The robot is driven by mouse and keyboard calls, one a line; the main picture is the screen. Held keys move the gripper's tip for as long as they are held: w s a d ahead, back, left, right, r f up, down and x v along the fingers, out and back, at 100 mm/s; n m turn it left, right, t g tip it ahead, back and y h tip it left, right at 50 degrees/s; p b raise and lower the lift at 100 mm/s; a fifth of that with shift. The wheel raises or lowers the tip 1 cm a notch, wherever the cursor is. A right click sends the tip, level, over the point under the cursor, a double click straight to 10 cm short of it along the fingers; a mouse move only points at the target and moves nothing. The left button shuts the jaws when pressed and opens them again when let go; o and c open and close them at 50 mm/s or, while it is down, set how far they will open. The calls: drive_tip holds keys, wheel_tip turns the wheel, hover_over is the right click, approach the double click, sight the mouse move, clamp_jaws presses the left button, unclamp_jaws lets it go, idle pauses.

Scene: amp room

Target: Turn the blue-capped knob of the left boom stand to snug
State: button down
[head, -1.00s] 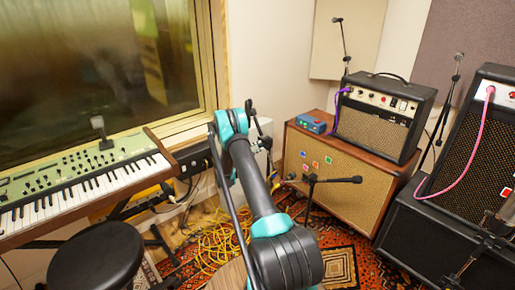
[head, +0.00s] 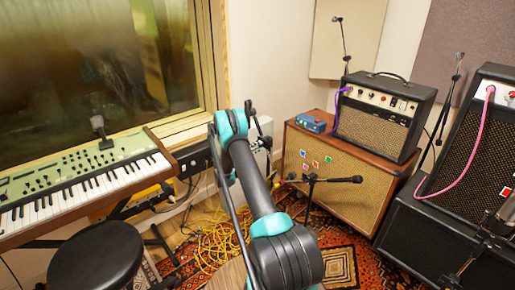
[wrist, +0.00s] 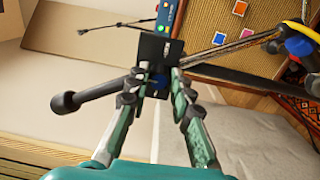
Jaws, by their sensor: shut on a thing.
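The left boom stand shows in the wrist view as a dark clutch block (wrist: 156,50) with a grey boom running through behind it, its thick black end (wrist: 64,103) at the left. A small blue patch, the blue-capped knob (wrist: 157,82), sits below the block and is mostly hidden between the fingers. My gripper (wrist: 157,84) is shut on this knob, with one finger on each side. In the head view part of the stand (head: 251,112) shows beside my arm's upper end. My fingers and the knob cannot be made out there.
Another boom stand (head: 312,185) stands close to the right, before a wooden speaker cabinet (head: 345,178) with coloured squares. A blue box (head: 311,123) and an amp (head: 380,115) sit on the cabinet. A keyboard (head: 75,185) and black stool (head: 97,262) are at left. Yellow cable (head: 215,250) lies on the floor.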

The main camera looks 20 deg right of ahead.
drive_tip(key=shift+s, duration=0.1)
drive_tip(key=c, duration=1.3)
unclamp_jaws()
drive_tip(key=shift+c, duration=0.2)
drive_tip(key=shift+a, duration=0.2)
drive_tip(key=v, duration=1.1)
drive_tip(key=shift+a, duration=0.35)
drive_tip(key=shift+s, duration=0.15)
